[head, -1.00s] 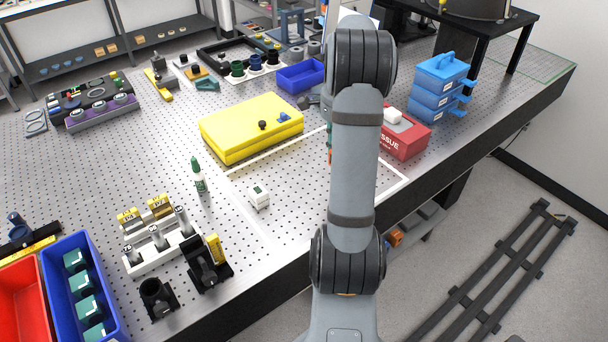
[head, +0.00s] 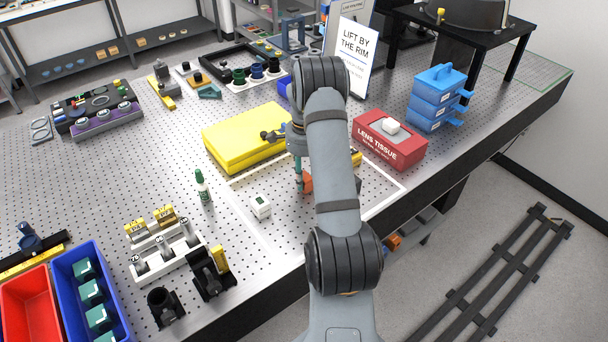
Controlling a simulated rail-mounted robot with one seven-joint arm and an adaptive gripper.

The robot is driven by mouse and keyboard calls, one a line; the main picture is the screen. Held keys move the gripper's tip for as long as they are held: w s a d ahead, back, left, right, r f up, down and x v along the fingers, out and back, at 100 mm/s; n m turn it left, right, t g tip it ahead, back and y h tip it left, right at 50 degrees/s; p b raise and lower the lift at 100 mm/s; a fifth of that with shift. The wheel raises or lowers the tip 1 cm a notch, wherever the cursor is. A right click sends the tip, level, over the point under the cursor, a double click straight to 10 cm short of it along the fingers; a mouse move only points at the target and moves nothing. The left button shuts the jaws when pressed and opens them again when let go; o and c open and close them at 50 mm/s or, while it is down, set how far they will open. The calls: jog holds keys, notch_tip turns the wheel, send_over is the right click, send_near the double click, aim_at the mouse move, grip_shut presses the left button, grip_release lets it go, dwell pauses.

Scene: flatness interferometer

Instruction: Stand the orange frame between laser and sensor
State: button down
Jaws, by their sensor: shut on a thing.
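My gripper (head: 299,180) points down over the white-outlined area of the table, mostly hidden behind my own arm. It is shut on the orange frame (head: 307,183), of which only a small orange patch shows beside my arm. Whether the frame touches the table cannot be told. A small yellow-and-dark part (head: 356,158) shows just right of my arm. I cannot clearly pick out the laser or the sensor; my arm covers the middle of the outlined area.
A yellow case (head: 235,140) lies behind the outlined area, and a red lens tissue box (head: 390,145) stands to its right. Blue stacked drawers (head: 437,100) stand farther right.

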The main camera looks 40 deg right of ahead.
jog(key=shift+f, duration=0.1)
jog(key=shift+f+b, duration=0.15)
jog(key=shift+b, duration=0.2)
jog(key=c, duration=1.4)
grip_release()
jog(key=shift+o, duration=0.3)
notch_tip(320, 180, up, 13)
jog(key=b, duration=0.1)
jog(key=shift+f, duration=0.2)
jog(key=shift+f, duration=0.15)
